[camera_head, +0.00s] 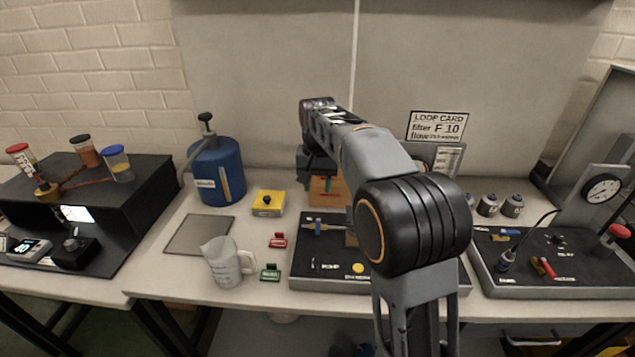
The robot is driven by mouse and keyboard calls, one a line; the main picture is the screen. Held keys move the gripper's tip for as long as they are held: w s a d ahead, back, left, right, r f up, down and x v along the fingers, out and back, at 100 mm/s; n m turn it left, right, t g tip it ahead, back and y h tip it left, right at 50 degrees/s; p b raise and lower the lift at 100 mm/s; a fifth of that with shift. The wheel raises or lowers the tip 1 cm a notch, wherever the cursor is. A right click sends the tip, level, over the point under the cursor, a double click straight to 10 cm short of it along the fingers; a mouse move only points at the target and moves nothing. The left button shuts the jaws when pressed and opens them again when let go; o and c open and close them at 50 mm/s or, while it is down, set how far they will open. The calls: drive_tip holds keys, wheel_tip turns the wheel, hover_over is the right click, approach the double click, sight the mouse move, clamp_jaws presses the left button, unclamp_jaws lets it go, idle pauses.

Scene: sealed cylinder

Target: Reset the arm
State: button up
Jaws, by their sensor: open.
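My arm rises from the bottom right of the middle and reaches up and left over the bench. My gripper (316,170) hangs at its far end, in front of a small orange-brown box (322,192) at the back of the bench. It is open, and I see nothing held in it. The arm partly hides the gripper, and its fingertips are hard to make out. A dark panel board (325,267) lies below the arm, partly covered by it.
A blue canister (217,172), a yellow box (268,204), a grey mat (199,235) and a clear jug (223,262) stand left of the arm. A gauge board (555,265) and small grey pots (488,205) are at right. A black rig (120,205) stands far left.

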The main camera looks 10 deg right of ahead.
drive_tip(key=shift+r, duration=0.1)
idle(0.3)
drive_tip(key=s+d+f+n+t, duration=0.1)
drive_tip(key=s+f+n+t, duration=0.1)
drive_tip(key=s, duration=0.9)
drive_tip(key=s+f+n+t, duration=0.1)
drive_tip(key=s+f, duration=0.3)
drive_tip(key=s, duration=0.8)
drive_tip(key=shift+d+f+n+t, duration=0.15)
drive_tip(key=shift+d+n+t, duration=0.2)
drive_tip(key=shift+n+t, duration=0.05)
